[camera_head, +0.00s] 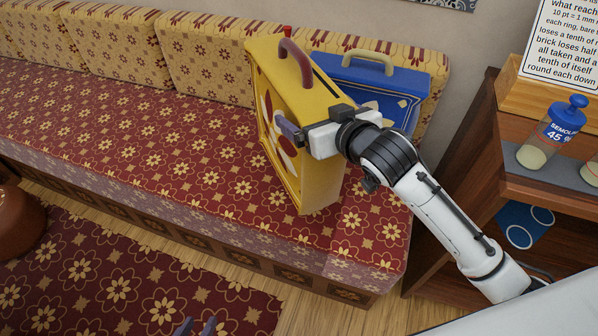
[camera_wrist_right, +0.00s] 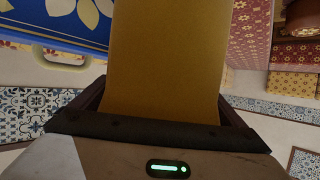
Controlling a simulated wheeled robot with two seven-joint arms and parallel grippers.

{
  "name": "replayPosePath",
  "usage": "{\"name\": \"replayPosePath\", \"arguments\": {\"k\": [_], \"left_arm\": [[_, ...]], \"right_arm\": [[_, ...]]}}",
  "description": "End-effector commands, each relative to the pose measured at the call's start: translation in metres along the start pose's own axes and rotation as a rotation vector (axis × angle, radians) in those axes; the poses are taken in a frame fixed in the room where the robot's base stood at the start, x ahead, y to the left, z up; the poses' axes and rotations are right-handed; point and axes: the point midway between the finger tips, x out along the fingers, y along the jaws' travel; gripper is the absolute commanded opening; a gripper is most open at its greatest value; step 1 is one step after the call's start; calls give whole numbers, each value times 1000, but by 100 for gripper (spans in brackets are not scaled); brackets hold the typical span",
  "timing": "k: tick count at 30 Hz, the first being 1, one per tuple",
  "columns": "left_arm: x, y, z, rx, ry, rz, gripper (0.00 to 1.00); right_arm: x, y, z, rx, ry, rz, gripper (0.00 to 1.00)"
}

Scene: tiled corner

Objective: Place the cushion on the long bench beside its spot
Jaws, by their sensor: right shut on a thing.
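The yellow cushion (camera_head: 325,180) is a thick, box-like block with a red handle on top and a flower pattern on its left face. It stands tilted over the right end of the long bench (camera_head: 130,150). I cannot tell whether its lower edge touches the seat. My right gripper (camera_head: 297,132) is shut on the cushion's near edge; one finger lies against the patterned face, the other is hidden. In the right wrist view the cushion (camera_wrist_right: 165,60) fills the jaws. My left gripper (camera_head: 197,325) shows only its tips at the bottom edge, apart and empty.
A blue cushion (camera_head: 375,77) with a cream handle leans at the bench's right end, behind the yellow one. Patterned back cushions (camera_head: 205,60) line the wall. A wooden shelf (camera_head: 480,120) with a jar (camera_head: 548,140) stands right. The seat to the left is clear.

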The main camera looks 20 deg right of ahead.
Motion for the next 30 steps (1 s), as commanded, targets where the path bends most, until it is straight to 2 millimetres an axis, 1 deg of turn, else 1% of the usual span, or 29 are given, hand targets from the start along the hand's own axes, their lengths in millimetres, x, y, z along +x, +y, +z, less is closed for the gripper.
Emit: {"name": "replayPosePath", "arguments": {"k": [2,9,12,17,24,26,30], "left_arm": [[2,0,3,0,-2,0,31],[6,0,7,1,-1,1,31],[6,1,7,1,1,2,31],[6,2,4,2,9,3,31],[11,2,9,4,4,5,31],[11,3,9,5,2,5,31],[10,3,9,4,1,6,31]], "right_arm": [[4,-1,6,-2,8,-4,32],[20,-1,45,-3,5,-5,32],[25,-1,56,-3,8,-7,32],[29,-1,64,-3,9,-6,32],[41,-1,93,-2,7,-7,32],[42,-1,96,-2,9,-7,32],[42,-1,95,-3,10,-7,32]]}}
